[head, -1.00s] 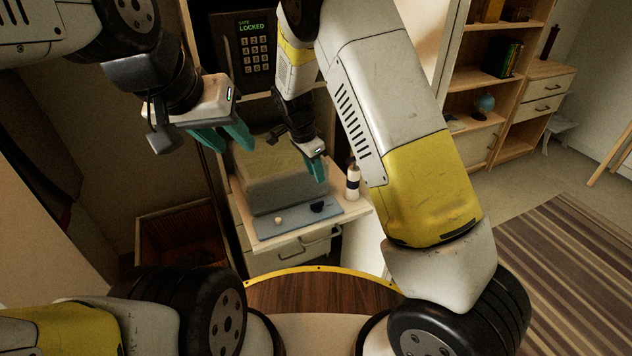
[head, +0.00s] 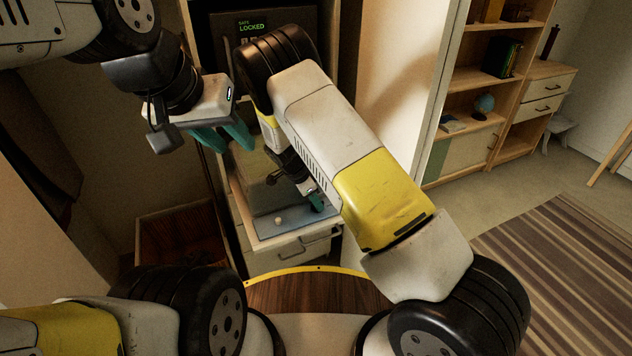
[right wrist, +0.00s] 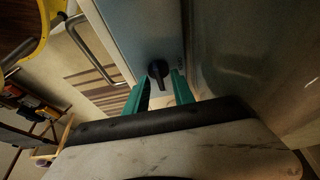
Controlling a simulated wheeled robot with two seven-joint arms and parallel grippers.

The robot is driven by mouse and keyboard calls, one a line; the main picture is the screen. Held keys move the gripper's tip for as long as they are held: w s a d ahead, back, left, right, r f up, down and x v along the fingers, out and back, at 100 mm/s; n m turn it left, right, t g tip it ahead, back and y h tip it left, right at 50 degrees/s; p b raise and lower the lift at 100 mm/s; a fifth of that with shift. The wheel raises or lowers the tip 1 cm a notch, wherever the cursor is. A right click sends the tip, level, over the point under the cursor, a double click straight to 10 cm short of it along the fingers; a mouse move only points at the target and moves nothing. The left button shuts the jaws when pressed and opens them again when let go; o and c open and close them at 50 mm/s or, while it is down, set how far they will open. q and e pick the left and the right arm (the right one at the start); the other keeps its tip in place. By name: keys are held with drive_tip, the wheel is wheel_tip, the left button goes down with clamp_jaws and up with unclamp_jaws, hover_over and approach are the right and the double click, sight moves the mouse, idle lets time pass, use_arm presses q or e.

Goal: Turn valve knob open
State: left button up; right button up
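A black valve knob (right wrist: 158,70) sits on the blue-grey front panel (right wrist: 138,28) in the right wrist view. The panel also shows in the head view (head: 266,228), at the foot of a boxy case (head: 254,180); there the black knob is hidden by my right gripper (head: 317,201). In the right wrist view my right gripper (right wrist: 160,88) has its two teal fingers apart, one on each side of the knob's pointed handle. I cannot tell whether they touch it. My left gripper (head: 228,138) is open and empty, up and left of the case.
A small cream knob (head: 279,221) is on the same panel. The case stands on a cabinet top with a drawer handle (head: 318,241) below. A safe reading LOCKED (head: 252,27) is behind. A wooden bin (head: 180,240) is at left, a shelf unit (head: 475,110) at right.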

drive_tip(key=shift+f, duration=0.1)
clamp_jaws()
